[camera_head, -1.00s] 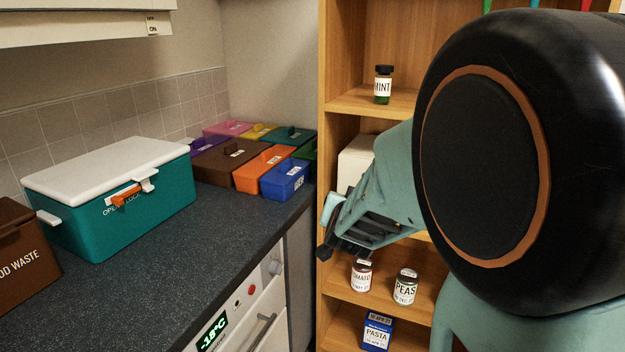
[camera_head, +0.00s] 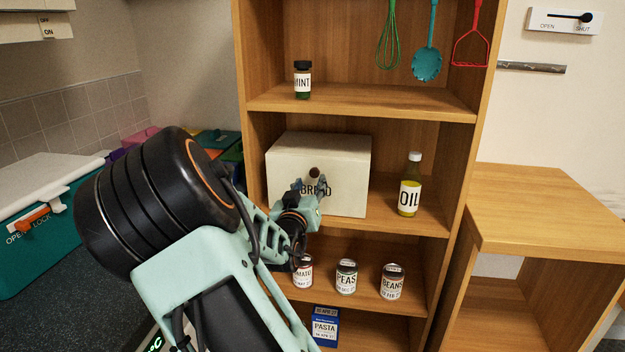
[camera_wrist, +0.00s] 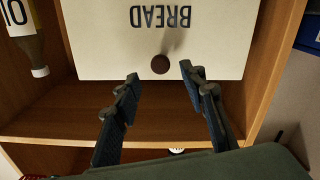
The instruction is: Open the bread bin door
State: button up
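The cream bread bin (camera_head: 345,155) stands on the middle shelf of the wooden shelf unit, its front marked BREAD and shut. A round dark knob (camera_head: 314,172) sits on its front, above the lettering. In the wrist view the bin (camera_wrist: 110,40) appears upside down, with the knob (camera_wrist: 160,64) just beyond the fingertips and roughly between them. My gripper (camera_head: 311,185) is open and empty in front of the bin, covering part of the lettering. Its two fingers also show spread apart in the wrist view (camera_wrist: 160,74). No contact with the knob is visible.
An oil bottle (camera_head: 410,185) stands right of the bin on the same shelf. Tins of tomato (camera_head: 303,272), peas (camera_head: 346,277) and beans (camera_head: 392,282) stand on the shelf below. A mint jar (camera_head: 302,80) stands on the shelf above. A low wooden unit (camera_head: 535,200) is at the right.

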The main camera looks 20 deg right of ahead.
aim_at(314, 174)
jog(key=x, duration=0.5)
grip_shut()
dwell(0.4)
